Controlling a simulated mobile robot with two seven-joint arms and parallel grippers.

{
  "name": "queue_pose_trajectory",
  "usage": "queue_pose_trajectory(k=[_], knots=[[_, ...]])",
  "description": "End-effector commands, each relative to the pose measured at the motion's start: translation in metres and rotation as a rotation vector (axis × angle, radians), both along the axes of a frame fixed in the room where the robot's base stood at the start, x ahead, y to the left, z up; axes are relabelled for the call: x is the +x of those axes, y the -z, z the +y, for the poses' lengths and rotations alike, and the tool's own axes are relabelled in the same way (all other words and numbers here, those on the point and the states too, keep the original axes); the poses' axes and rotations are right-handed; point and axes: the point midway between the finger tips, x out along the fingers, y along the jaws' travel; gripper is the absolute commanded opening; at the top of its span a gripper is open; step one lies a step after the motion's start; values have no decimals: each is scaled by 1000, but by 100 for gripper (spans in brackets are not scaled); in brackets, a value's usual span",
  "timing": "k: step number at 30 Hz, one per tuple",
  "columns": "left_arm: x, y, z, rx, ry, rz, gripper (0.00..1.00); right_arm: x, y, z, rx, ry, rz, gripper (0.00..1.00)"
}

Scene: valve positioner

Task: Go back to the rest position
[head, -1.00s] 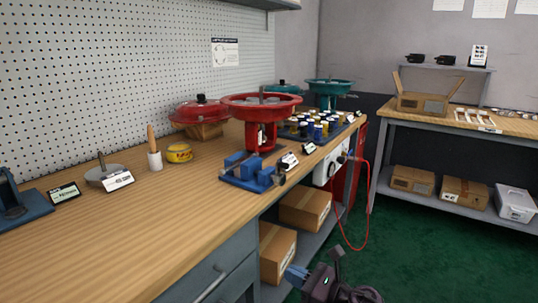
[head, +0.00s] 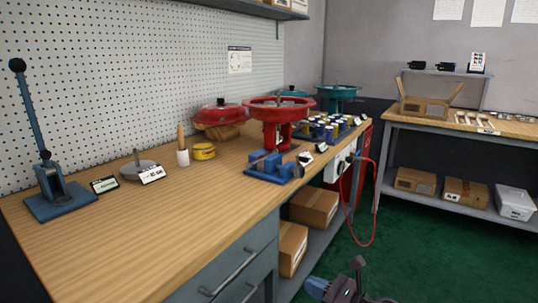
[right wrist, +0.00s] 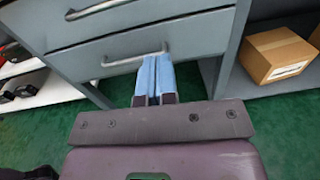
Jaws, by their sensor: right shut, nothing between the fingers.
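My right gripper (head: 318,288) shows at the bottom of the head view, low in front of the bench and over the green floor. In the right wrist view its two blue fingers (right wrist: 153,78) are together with nothing between them. They point toward the grey drawers (right wrist: 140,50) under the bench, and the fingertips overlap the lower drawer's handle in the picture; I cannot tell whether they touch it. My left gripper is not in view.
The wooden bench (head: 120,235) carries a blue lever press (head: 60,195), a blue vise (head: 270,170) and a red valve body (head: 277,110). A red cable (head: 350,215) hangs at its right end. Cardboard boxes (head: 314,208) sit on the shelf below. Green floor (head: 430,255) is clear at right.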

Motion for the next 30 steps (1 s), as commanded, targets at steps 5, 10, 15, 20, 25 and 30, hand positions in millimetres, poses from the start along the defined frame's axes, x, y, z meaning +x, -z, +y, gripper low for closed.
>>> queue_pose_trajectory(k=[5, 10, 15, 20, 25, 30], knots=[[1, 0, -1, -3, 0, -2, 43, -31, 22, -15, 137, 60, 154, 0], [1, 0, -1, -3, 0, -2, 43, -67, 42, -36, 304, 141, 335, 0], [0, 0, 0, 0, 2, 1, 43, -118, 64, -64, 530, 259, 576, 0], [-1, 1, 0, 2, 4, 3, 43, -169, 81, -92, 753, 385, 804, 0], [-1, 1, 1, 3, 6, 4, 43, -225, 93, -120, 994, 529, 1033, 0], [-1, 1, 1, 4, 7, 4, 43, -283, 100, -145, 1239, 687, 1244, 0]])
